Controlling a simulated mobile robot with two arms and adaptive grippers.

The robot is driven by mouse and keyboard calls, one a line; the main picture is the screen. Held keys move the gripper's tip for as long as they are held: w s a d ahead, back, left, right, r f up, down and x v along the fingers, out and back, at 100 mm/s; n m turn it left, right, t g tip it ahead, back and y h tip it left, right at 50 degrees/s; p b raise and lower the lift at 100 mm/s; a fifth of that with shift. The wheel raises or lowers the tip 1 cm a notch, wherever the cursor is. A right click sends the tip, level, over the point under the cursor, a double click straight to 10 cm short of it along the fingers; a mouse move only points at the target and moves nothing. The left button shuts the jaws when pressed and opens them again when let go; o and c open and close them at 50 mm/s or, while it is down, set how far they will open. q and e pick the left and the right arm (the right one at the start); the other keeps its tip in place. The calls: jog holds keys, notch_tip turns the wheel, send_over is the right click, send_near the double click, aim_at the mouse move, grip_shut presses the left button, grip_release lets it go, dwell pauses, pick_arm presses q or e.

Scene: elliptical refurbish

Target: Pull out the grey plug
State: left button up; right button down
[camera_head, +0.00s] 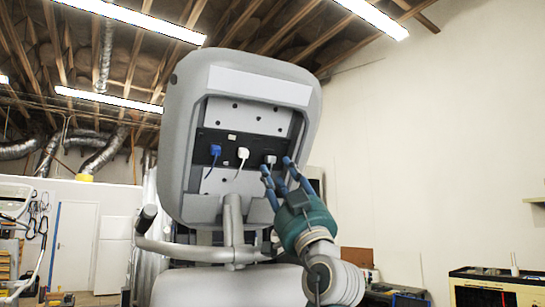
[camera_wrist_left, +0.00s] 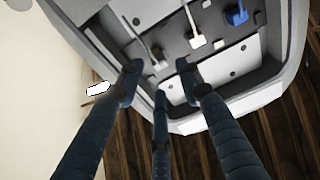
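The grey plug (camera_head: 270,159) sits in the right end of a dark socket strip on the back of a grey machine. My left gripper (camera_head: 276,164) is in front of it, with its blue fingers spread apart. In the left wrist view the view is turned over, and the grey plug (camera_wrist_left: 158,64) shows between and beyond the two upper fingertips (camera_wrist_left: 157,70). The fingers are open, and I see nothing held. I cannot tell whether a fingertip touches the plug. My right gripper is not in view.
A white plug (camera_head: 243,153) and a blue plug (camera_head: 215,150) sit left of the grey one, with cords hanging down. The machine's grey housing (camera_head: 184,110) surrounds the recessed panel. A grey tube frame (camera_head: 233,215) stands below. A black and yellow cabinet (camera_head: 490,290) is at the lower right.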

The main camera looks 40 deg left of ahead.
aim_at(272, 161)
pick_arm(q)
jog(key=p+x, duration=0.2)
jog(key=x, duration=0.4)
jog(key=shift+w+a+p, duration=0.1)
jog(key=shift+a+p, duration=0.1)
jog(key=shift+p, duration=0.15)
jog(key=shift+c, duration=0.5)
